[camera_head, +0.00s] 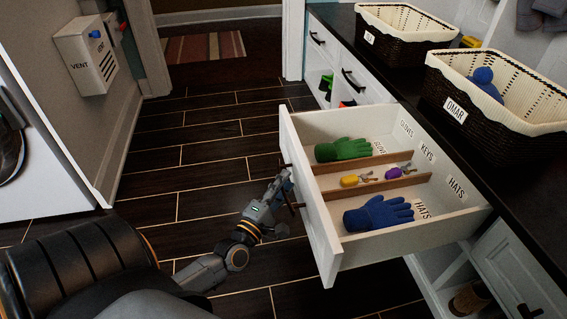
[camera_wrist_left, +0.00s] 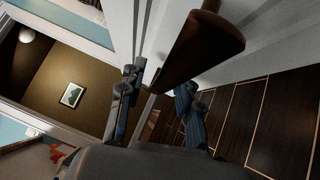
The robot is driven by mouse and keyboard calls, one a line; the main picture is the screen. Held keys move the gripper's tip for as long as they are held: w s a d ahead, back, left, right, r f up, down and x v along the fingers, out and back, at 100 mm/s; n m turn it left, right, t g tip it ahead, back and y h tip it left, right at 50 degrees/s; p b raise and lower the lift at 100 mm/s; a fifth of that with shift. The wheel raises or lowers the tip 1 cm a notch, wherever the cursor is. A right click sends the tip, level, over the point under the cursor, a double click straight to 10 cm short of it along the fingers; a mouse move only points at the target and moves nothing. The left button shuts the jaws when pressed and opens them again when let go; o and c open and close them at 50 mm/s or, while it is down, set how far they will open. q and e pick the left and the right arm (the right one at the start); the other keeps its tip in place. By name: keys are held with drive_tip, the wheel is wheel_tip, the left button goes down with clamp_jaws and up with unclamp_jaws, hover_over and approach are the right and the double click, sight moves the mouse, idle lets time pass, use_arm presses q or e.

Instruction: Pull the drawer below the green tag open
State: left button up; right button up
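A white drawer (camera_head: 330,240) in the dark-topped cabinet stands pulled out. Its dark bar handle (camera_head: 297,206) is on the front face; a dark bar (camera_wrist_left: 205,45) shows close up in the left wrist view. My left gripper (camera_head: 284,184) is at this handle. In the left wrist view its two fingers (camera_wrist_left: 156,88) are spread, with the bar's end near the gap; I cannot tell whether they touch it. A small green item (camera_head: 327,83) shows at the cabinet's front farther back; I cannot tell whether it is the green tag. My right gripper is out of view.
The open drawer holds a green glove (camera_head: 343,149), a blue glove (camera_head: 378,213) and keys (camera_head: 356,180) between wooden dividers. Wicker baskets (camera_head: 505,121) stand on the dark countertop (camera_head: 530,205). A closed drawer (camera_head: 357,78) lies farther back. The dark floor (camera_head: 205,170) left of the drawer is clear.

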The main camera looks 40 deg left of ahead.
use_arm(q)
drive_tip(key=shift+s, duration=0.1)
drive_tip(key=s+d+f, duration=0.1)
drive_tip(key=s, duration=1)
drive_tip(key=shift+s+d+f, duration=0.3)
